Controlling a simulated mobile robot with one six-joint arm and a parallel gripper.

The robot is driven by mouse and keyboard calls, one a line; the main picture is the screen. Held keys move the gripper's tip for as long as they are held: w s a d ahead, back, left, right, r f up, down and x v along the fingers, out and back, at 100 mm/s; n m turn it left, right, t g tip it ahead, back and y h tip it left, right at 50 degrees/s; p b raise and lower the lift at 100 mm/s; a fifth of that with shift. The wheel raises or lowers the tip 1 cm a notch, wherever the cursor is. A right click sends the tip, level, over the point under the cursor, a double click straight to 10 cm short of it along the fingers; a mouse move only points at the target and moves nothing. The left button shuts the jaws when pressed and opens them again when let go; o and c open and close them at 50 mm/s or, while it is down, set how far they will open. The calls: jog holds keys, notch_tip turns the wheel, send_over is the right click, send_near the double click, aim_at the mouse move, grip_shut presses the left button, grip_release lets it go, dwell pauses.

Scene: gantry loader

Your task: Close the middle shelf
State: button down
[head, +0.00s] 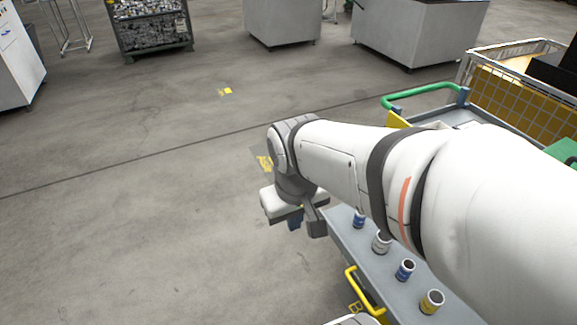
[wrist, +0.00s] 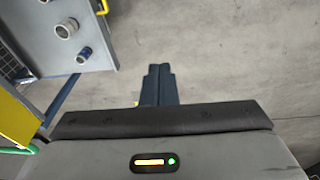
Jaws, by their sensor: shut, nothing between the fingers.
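A grey shelf (head: 345,236) with a yellow handle (head: 357,290) lies at the lower middle of the head view, partly hidden by my arm. Several small cylindrical parts stand on it. I cannot tell whether it is the middle shelf. The shelf also shows at the upper left of the wrist view (wrist: 98,52), with its yellow handle (wrist: 103,6) at the top edge. My gripper (head: 294,224) is off the shelf's far end, over open floor. In the wrist view its dark blue fingers (wrist: 158,72) are together, empty, and apart from the shelf.
A trolley with a green handle (head: 420,91) and a yellow-sided wire basket (head: 506,97) stand at the right. A bin of metal parts (head: 152,32) and grey cabinets (head: 283,20) stand at the back. The floor left of my gripper is clear.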

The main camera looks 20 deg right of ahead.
jog(key=w+d+f+n+g+h+b, duration=0.2)
jog(key=f+h+b, duration=0.1)
jog(key=f, duration=0.4)
jog(key=w+d+f+n+g+h+b, duration=0.2)
jog(key=w+d+f+n+g+h, duration=0.1)
jog(key=f, duration=0.4)
jog(key=w+d+f+n+g+h+b, duration=0.2)
jog(key=f+h+b, duration=0.1)
jog(key=f, duration=0.4)
jog(key=n+t+h+b, duration=0.65)
jog(key=n+h, duration=0.25)
jog(key=n, duration=0.2)
send_near(339, 239)
jog(key=d, duration=0.7)
jog(key=shift+w+r, duration=0.15)
jog(key=shift+r, duration=0.25)
